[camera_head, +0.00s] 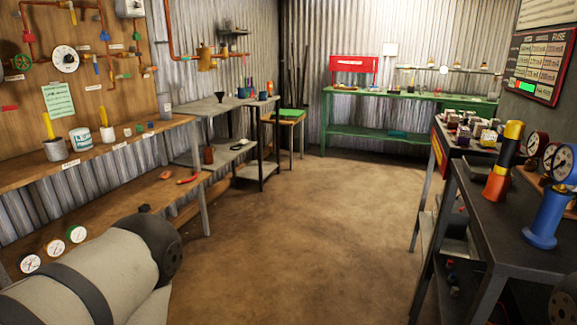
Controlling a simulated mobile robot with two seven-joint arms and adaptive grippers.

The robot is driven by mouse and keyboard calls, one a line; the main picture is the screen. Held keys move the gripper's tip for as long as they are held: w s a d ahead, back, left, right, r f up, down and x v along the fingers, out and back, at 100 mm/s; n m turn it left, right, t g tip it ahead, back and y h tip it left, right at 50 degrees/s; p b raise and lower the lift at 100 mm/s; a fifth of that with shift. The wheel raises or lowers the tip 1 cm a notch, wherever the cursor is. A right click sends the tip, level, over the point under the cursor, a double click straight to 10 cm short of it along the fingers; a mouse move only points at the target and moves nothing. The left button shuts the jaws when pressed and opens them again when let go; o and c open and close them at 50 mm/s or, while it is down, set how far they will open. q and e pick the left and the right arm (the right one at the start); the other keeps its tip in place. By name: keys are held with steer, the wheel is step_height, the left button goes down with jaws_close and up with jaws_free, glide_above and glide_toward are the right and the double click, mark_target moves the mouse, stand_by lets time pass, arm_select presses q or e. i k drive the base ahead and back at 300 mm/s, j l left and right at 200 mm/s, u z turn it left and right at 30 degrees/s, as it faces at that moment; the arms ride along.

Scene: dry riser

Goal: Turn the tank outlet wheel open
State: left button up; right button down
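A small green wheel (22,62) is mounted among copper pipes (32,20) on the wooden board (25,110) at the upper left. A round white dial (66,58) is just to its right. I cannot read the labels, so I cannot tell whether the green wheel is the tank outlet wheel. A part of my own arm fills the lower left, well below and apart from the board. Neither of my grippers is in view.
A wooden shelf (30,175) with cups stands below the board. A grey bench (205,108) and a green bench (430,96) are further back. A dark table (510,225) with gauges stands at the right. The brown floor (290,220) between is clear.

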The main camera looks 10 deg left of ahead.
mark_target(23, 63)
steer(key=i+j+u, duration=0.1)
steer(key=i+u, duration=0.2)
steer(key=i, duration=0.25)
steer(key=i+u, duration=0.25)
steer(key=i, duration=0.25)
steer(key=i+l+u, duration=0.3)
steer(key=i, duration=0.25)
steer(key=i+l+u, duration=0.25)
steer(key=i, duration=0.25)
